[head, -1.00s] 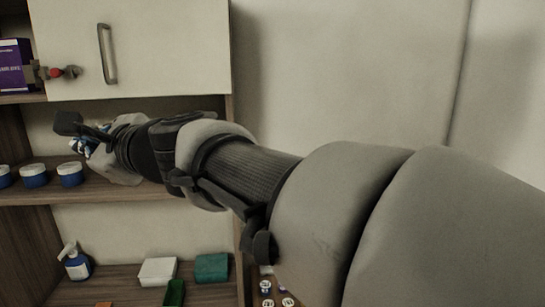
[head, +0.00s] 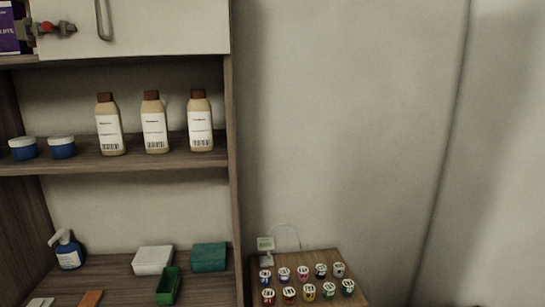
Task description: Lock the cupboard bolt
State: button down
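The cupboard bolt (head: 58,29) shows at the upper left in the head view, a grey metal fitting with a red knob (head: 46,27). It sits at the left edge of the white cupboard door (head: 160,27), which has a grey handle (head: 101,18) cut off by the top of the picture. I cannot tell whether the bolt bridges the door edge fully. My gripper and arm are not in this view.
Below the door, three brown-capped bottles (head: 153,122) and blue jars (head: 62,147) stand on a shelf (head: 120,166). A pump bottle (head: 68,250) and boxes (head: 153,260) stand lower. Several small pots (head: 309,291) stand on a side table at the right.

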aim_at(46, 26)
jog(key=u, duration=1.6)
